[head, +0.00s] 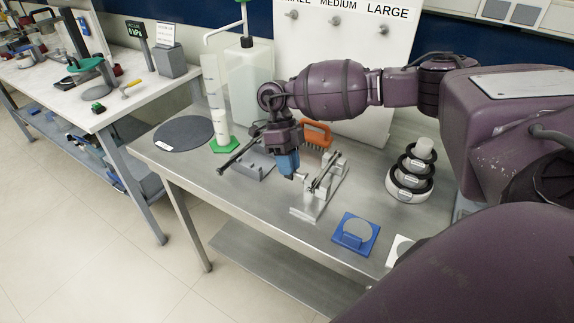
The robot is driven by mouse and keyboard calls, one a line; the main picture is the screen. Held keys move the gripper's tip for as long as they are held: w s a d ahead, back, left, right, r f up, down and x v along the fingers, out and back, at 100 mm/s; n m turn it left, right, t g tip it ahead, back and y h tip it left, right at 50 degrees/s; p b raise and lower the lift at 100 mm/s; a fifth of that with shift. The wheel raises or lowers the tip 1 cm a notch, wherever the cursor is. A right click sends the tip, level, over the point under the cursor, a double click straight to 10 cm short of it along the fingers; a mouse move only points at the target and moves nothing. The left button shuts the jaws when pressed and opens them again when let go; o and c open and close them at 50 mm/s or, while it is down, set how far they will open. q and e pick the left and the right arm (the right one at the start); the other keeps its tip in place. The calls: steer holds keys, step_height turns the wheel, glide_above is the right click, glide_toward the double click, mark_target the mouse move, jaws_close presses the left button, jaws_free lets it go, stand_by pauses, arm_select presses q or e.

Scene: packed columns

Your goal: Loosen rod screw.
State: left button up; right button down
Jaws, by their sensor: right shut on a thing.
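A grey metal stand (307,211) with upright clamp parts and rods sits in the middle of the steel bench. A small light screw knob (301,177) sticks out on its left side. My right gripper (291,176), with blue fingers pointing down, is at this screw. It is shut, and its fingertips meet the screw's end; the exact grip is small and partly hidden by the fingers. My left gripper is not in view.
A dark rod (235,157) is left of my gripper, above a grey tray (262,172). An orange brush (317,134) is behind. Stacked ringed weights (408,180) stand right; a blue holder (352,243) is in front. A cylinder with green base (217,110) stands left.

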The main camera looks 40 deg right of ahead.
steer(key=c, duration=1.8)
jaws_free()
steer(key=shift+f+n+g+y+b, duration=0.4)
steer(key=shift+g+y+b, duration=0.3)
steer(key=shift+y, duration=0.5)
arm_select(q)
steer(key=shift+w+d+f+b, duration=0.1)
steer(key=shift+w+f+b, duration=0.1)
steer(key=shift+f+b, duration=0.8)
arm_select(e)
steer(key=shift+o, duration=0.6)
steer(key=shift+d+r+g+y, duration=0.15)
steer(key=shift+g+y, duration=0.35)
steer(key=shift+y, duration=0.5)
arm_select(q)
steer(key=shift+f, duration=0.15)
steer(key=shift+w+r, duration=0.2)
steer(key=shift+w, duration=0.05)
arm_select(e)
steer(key=shift+d, duration=0.1)
steer(key=o, duration=0.9)
steer(key=shift+w+r, duration=0.1)
steer(key=shift+w, duration=0.05)
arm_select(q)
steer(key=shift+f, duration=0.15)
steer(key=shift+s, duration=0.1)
